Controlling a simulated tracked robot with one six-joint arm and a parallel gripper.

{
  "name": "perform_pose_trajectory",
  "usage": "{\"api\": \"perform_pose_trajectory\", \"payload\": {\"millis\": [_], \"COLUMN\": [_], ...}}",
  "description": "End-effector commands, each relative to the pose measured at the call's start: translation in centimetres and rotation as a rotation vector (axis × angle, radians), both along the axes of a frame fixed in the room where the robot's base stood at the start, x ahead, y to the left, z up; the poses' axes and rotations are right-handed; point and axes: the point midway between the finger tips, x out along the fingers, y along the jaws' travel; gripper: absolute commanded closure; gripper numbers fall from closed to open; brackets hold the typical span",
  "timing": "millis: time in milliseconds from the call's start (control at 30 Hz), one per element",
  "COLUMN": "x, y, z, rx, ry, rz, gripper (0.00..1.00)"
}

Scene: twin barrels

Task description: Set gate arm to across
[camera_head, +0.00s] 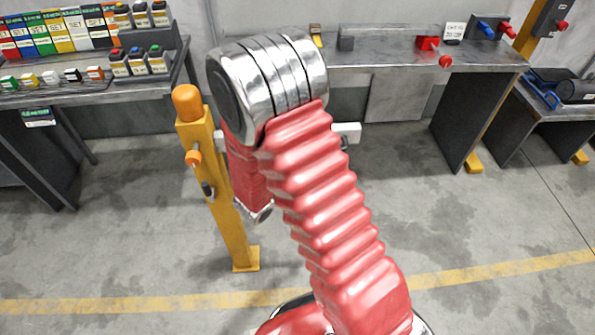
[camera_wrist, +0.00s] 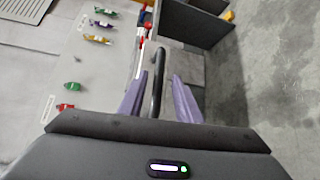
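The yellow gate post (camera_head: 222,200) stands upright left of my arm in the head view, with an orange cap and an orange side knob. A white bar (camera_head: 347,131), apparently the gate arm, lies roughly level and pokes out right of my arm; my arm hides its middle. My gripper is hidden in the head view. In the wrist view my gripper (camera_wrist: 158,98) is open, its two purple fingers on either side of a dark rod (camera_wrist: 157,75). Gaps show beside the rod. A white and red strip (camera_wrist: 143,48) runs just left of it; I cannot tell how they join.
A workbench (camera_head: 390,58) with red and blue fixtures stands behind. A shelf (camera_head: 110,92) with coloured boxes and buttons is at the left. A smaller bench (camera_head: 562,110) is at the right. Open concrete floor with a yellow line (camera_head: 140,304) surrounds the post.

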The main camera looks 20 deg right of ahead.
Motion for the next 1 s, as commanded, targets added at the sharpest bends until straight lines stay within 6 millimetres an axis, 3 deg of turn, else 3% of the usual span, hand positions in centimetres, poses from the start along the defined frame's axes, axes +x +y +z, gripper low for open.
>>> {"api": "perform_pose_trajectory", "payload": {"millis": [733,1000], "x": [-4.6,-5.7], "y": [8.2,9.9], "z": [1.1,1.4], "rx": [0.001,0.0], "ry": [0.003,0.004], "rz": [0.003,0.001], "gripper": [0.69,0.69]}}
